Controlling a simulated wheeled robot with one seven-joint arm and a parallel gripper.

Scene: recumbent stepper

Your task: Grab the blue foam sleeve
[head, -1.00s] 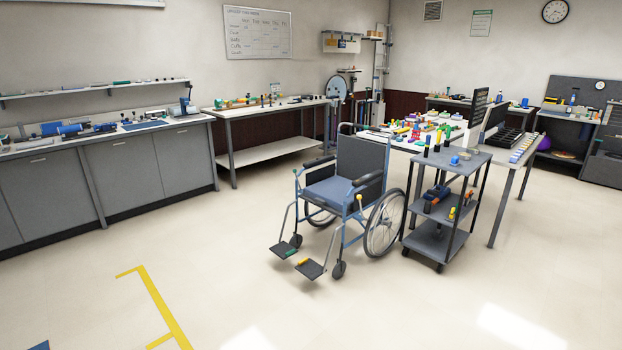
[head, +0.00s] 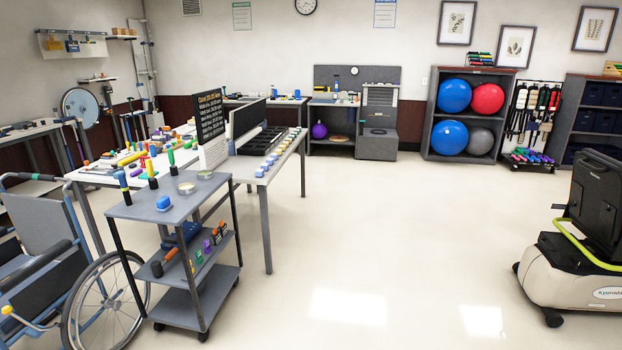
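I cannot pick out the blue foam sleeve with certainty at this distance. On the top shelf of the grey cart (head: 200,205), a small upright piece with a blue upper part (head: 122,181) stands at the left, beside similar yellow and green ones. A larger blue item (head: 181,234) sits on the middle shelf, partly hidden by the cart's frame. My gripper is not in view.
A wheelchair (head: 45,240) stands against the cart's left side. A cluttered white table (head: 92,176) is behind the cart. A beige stepper machine (head: 565,275) stands at the right. The floor (head: 400,230) between them is clear.

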